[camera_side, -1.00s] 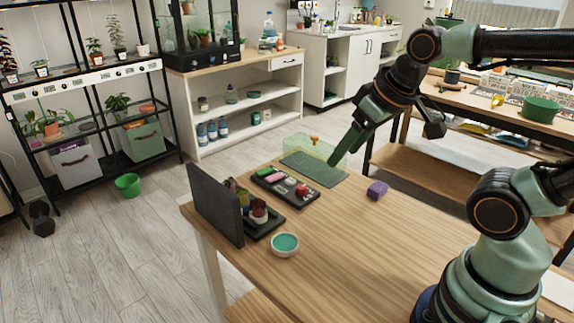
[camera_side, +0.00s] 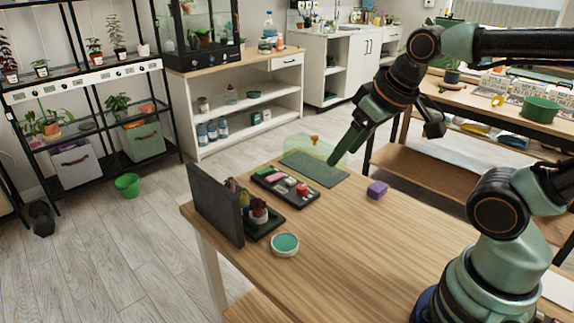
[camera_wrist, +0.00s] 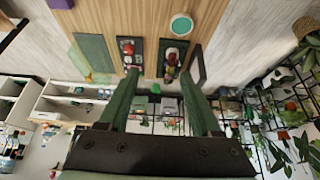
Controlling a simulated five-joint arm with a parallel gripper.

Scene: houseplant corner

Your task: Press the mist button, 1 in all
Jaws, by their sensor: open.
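A black panel (camera_side: 285,187) with several coloured raised pieces, including green, pink, white and red ones, lies on the wooden table. It also shows in the wrist view (camera_wrist: 130,52). No label is readable, so I cannot tell which piece is the mist button. My gripper (camera_side: 386,146) is open and empty above the table's far right side, up and right of the panel, apart from it. In the wrist view my gripper's fingers (camera_wrist: 163,79) are spread wide with nothing between them.
A dark green mat (camera_side: 316,170) lies beside the panel, with a translucent yellow-green shape (camera_side: 304,147) behind it. A dark tray of small items (camera_side: 266,222), an upright dark board (camera_side: 215,205), a teal-topped bowl (camera_side: 285,244) and a purple block (camera_side: 377,190) stand nearby. The table's front is clear.

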